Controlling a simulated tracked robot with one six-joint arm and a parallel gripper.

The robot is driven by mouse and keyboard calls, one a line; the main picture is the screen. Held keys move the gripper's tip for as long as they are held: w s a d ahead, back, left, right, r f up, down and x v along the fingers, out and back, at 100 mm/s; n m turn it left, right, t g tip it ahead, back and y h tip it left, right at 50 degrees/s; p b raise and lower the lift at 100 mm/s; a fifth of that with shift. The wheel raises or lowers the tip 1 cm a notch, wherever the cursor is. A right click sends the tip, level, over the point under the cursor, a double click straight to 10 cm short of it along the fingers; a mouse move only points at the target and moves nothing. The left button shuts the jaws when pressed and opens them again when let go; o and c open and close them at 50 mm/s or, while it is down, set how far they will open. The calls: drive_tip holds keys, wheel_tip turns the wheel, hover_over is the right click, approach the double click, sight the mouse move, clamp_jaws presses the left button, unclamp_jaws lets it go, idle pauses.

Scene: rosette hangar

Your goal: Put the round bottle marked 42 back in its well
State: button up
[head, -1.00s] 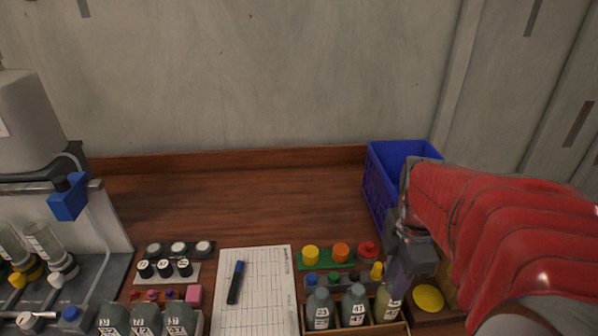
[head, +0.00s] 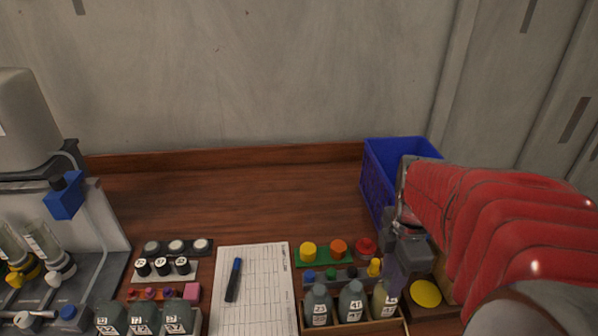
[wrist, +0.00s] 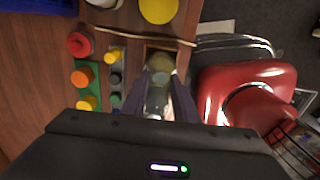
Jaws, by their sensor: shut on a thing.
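A pale yellow-green round bottle (head: 383,302) with a white label is at the right end of the wooden rack (head: 357,328). Its number is too small to read surely. My gripper (head: 394,284) is shut on it from above. In the wrist view the bottle (wrist: 158,95) stands between the two dark fingers, its lower end at the rack's square well (wrist: 161,53). I cannot tell whether it rests on the well's floor. Grey-green bottles marked 23 (head: 318,305) and 41 (head: 351,303) stand upright to its left in the same rack.
A blue crate (head: 378,185) stands behind my arm. A sheet (head: 250,290) with a marker (head: 233,280) lies left. The back of the table is clear.

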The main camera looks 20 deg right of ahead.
drive_tip(key=o, duration=1)
drive_tip(key=shift+o, duration=0.4)
drive_tip(key=o, duration=0.4)
drive_tip(key=shift+c, duration=0.2)
wheel_tip(320, 180, up, 8)
drive_tip(key=shift+f, duration=0.2)
idle(0.6)
